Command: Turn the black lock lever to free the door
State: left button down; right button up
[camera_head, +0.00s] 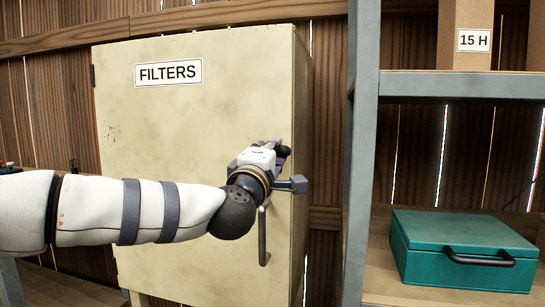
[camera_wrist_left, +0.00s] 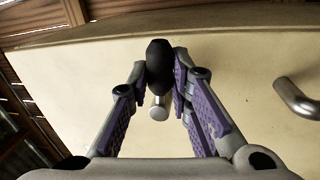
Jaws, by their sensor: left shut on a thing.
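The cream cabinet door (camera_head: 190,200) carries a FILTERS label and looks closed. My left gripper (camera_head: 276,150) is at the door's upper right edge area, above the door handle (camera_head: 264,238). In the left wrist view my left gripper (camera_wrist_left: 161,85) has its purple-padded fingers shut on the black lock lever (camera_wrist_left: 158,62), whose rounded dark end shows between the fingertips. A short metal cylinder (camera_wrist_left: 158,108) shows just below the lever. In the head view my gripper and wrist hide most of the lever. My right gripper is out of view.
The metal door handle also shows at the right of the left wrist view (camera_wrist_left: 297,98), apart from the fingers. A grey shelf post (camera_head: 361,150) stands right of the cabinet. A teal case (camera_head: 450,235) sits on the shelf beyond it.

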pick_arm(q)
jog(key=shift+r+n, duration=0.2)
jog(key=shift+n, duration=0.4)
jog(key=shift+r, duration=0.1)
jog(key=c, duration=1.4)
grip_release()
jog(key=shift+c, duration=0.2)
jog(key=shift+s, duration=0.1)
jog(key=v, duration=1.2)
jog(key=shift+d, duration=0.2)
